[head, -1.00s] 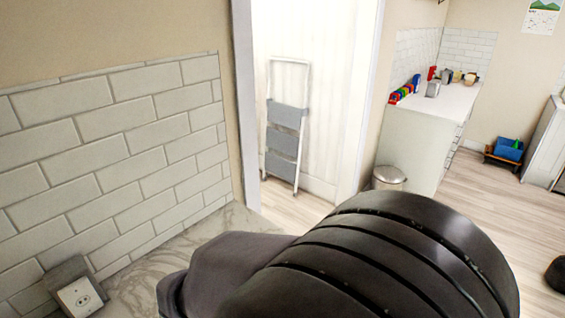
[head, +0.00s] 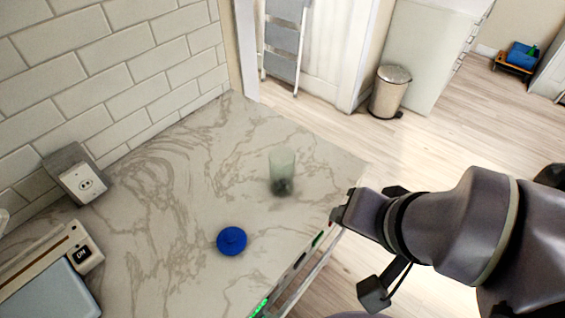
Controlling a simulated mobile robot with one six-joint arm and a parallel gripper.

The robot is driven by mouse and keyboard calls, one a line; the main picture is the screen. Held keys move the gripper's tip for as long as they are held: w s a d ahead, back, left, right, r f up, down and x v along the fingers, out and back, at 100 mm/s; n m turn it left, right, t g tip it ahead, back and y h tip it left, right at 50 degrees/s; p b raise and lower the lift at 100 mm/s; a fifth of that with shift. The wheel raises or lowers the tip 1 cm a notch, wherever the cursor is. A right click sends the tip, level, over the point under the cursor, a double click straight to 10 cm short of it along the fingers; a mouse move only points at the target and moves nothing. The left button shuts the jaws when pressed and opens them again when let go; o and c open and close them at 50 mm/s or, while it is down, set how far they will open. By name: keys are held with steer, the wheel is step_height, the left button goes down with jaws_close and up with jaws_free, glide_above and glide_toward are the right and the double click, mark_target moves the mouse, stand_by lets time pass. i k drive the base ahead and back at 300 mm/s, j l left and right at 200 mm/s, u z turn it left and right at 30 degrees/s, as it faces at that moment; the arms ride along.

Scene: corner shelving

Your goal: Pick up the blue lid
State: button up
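A round blue lid (head: 231,241) with a small knob on top lies flat on the marble countertop (head: 165,185), near its front right part. A clear, greenish cup (head: 282,172) with something dark at its bottom stands behind it and to the right. My gripper (head: 347,213) is at the counter's right edge, to the right of the lid and apart from it. I see it from the side and cannot make out a gap between its fingers. Nothing shows held in it.
A grey device with a screen (head: 50,275) sits at the left front. The counter around the lid is clear. A metal bin (head: 390,92) and a step ladder (head: 283,42) stand beyond the counter.

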mark_target(231, 241)
steer(key=k+j+u, duration=0.2)
steer(key=u, duration=0.15)
steer(key=k+j+u, duration=0.2)
steer(key=j+u, duration=0.2)
steer(key=l, duration=0.1)
